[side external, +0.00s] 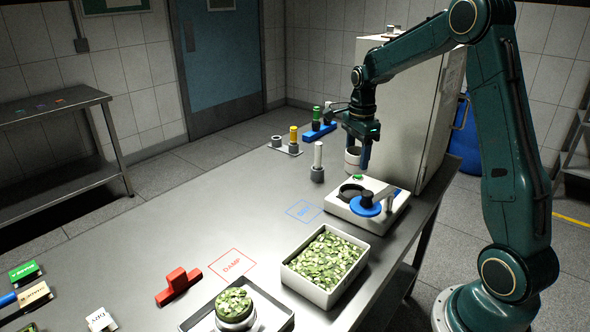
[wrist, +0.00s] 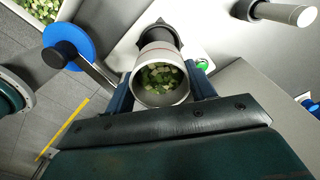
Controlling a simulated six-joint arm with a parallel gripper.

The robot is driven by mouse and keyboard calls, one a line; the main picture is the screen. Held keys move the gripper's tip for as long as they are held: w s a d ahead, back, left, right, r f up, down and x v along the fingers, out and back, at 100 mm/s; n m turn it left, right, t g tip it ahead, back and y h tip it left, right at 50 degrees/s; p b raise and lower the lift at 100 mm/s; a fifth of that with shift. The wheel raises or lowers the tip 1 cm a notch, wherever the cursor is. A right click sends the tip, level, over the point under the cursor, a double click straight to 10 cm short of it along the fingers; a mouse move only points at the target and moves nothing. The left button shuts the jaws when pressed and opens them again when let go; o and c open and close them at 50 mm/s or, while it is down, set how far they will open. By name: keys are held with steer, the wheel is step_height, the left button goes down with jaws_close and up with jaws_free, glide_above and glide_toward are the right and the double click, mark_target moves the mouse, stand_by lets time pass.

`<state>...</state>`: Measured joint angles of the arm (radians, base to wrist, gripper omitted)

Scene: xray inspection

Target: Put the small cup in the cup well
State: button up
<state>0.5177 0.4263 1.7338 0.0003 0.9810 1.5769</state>
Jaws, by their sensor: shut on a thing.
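The small cup (wrist: 163,98), pale with a thin red line inside its rim and green pieces in it, is between my gripper's two blue fingers (wrist: 161,90). In the side view, my gripper (side external: 360,152) is shut on the cup (side external: 351,164) and holds it above the far side of a white device. The cup well (side external: 350,191) looks like the dark round opening in the device's top. In the wrist view, a dark round part (wrist: 157,32), apparently the well, shows just beyond the cup, partly hidden by it.
A blue disc (side external: 365,205) on a lever sits at the device's near side, beside the well. A green button (side external: 358,177) is behind the well. A tall pale cabinet (side external: 405,100) stands close right of my gripper. A white rod on a grey base (side external: 317,172) stands left.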

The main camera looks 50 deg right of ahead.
mark_target(355, 172)
steer(key=shift+f, duration=0.15)
steer(key=shift+f, duration=2.75)
steer(key=shift+f, duration=1.05)
steer(key=o, duration=1)
steer(key=shift+o, duration=0.2)
step_height(355, 172, up, 13)
steer(key=shift+r, duration=0.4)
